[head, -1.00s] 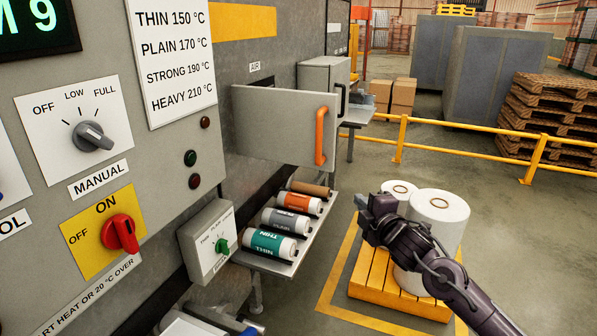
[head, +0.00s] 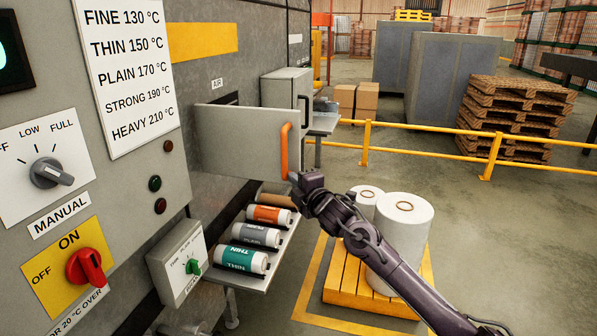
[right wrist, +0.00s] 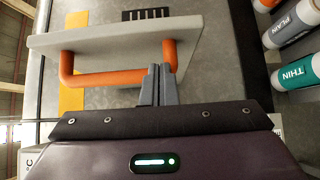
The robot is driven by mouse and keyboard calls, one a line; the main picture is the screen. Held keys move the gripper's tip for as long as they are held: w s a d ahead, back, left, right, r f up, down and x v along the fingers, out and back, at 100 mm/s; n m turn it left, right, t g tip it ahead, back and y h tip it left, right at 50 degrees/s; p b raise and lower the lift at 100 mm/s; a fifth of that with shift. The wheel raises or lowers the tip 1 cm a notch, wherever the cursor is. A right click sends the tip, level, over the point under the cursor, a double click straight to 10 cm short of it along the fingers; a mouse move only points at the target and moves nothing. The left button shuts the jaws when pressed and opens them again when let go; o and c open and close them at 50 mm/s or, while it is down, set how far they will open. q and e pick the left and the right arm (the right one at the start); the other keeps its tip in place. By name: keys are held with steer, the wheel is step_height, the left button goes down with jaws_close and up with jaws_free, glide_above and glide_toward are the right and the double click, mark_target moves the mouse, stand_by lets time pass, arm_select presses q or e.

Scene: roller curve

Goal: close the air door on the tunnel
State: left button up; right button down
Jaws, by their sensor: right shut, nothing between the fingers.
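The air door (head: 235,140) is a grey panel standing open, swung out from the machine wall below the AIR label (head: 217,84). Its orange handle (head: 286,150) is upright near the door's free edge. In the right wrist view the door (right wrist: 120,42) and its handle (right wrist: 110,78) lie across the top. My right gripper (head: 294,178) is shut and empty, with its fingertips close to the lower end of the handle. In the right wrist view the shut fingers (right wrist: 158,72) overlap the handle near one end; contact is unclear. My left gripper is not in view.
A shelf with several labelled rolls (head: 255,234) sits below the door. A grey cabinet (head: 287,90) stands beyond it. White rolls (head: 400,230) stand on a yellow pallet (head: 345,285) beneath my right arm. A yellow railing (head: 420,140) crosses behind.

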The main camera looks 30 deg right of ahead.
steer(key=shift+w+d+p, duration=0.3)
steer(key=shift+w+d, duration=0.45)
steer(key=shift+d, duration=0.45)
